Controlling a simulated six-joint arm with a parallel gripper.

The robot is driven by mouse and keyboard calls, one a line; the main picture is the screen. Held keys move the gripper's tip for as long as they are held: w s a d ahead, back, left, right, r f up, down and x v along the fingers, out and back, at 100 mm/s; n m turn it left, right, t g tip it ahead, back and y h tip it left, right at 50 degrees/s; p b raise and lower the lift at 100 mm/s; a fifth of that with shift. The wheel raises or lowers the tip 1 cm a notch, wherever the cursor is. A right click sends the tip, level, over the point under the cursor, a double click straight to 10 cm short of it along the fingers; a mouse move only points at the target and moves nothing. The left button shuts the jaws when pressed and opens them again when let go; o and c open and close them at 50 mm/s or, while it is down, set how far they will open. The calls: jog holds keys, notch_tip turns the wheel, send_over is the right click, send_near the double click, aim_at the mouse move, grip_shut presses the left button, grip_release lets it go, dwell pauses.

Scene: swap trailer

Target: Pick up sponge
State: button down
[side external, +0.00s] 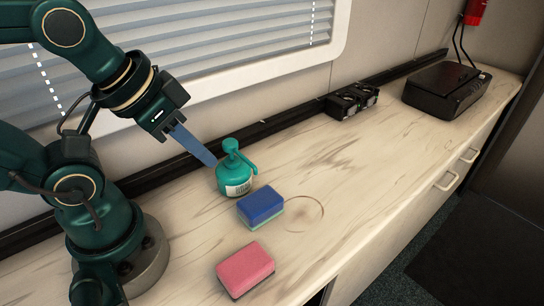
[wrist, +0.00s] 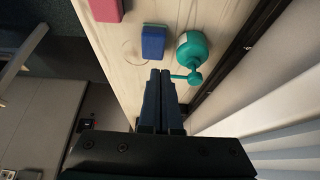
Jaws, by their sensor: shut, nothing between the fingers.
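A blue sponge (side external: 261,206) with a green underside lies on the wooden counter, right of and in front of the teal bottle. It also shows in the wrist view (wrist: 153,42), just beyond my fingertips. A pink sponge (side external: 246,269) with a dark underside lies nearer the counter's front edge; part of it shows at the top of the wrist view (wrist: 105,9). My gripper (side external: 212,162) is shut and empty, pointing down and right above the counter, close to the bottle's top. In the wrist view its two fingers (wrist: 160,74) lie side by side.
A teal pump bottle (side external: 235,172) stands on the counter (side external: 380,170), close to my fingertips. A small black object (side external: 351,100) and a black box with cables (side external: 446,88) sit farther back. A window with blinds is behind. The counter right of the sponges is clear.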

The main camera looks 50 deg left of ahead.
dwell(0.3)
jog(key=shift+c, duration=1)
grip_release()
jog(key=n+g, duration=0.2)
jog(key=g, duration=0.2)
send_over(260, 200)
jog(key=s, duration=0.1)
notch_tip(260, 200, down, 3)
jog(key=shift+w+f, duration=0.15)
jog(key=shift+f, duration=1.9)
jog(key=shift+w+f, duration=0.2)
jog(key=shift+f, duration=1.8)
jog(key=shift+w+f, duration=0.15)
jog(key=shift+f, duration=1.9)
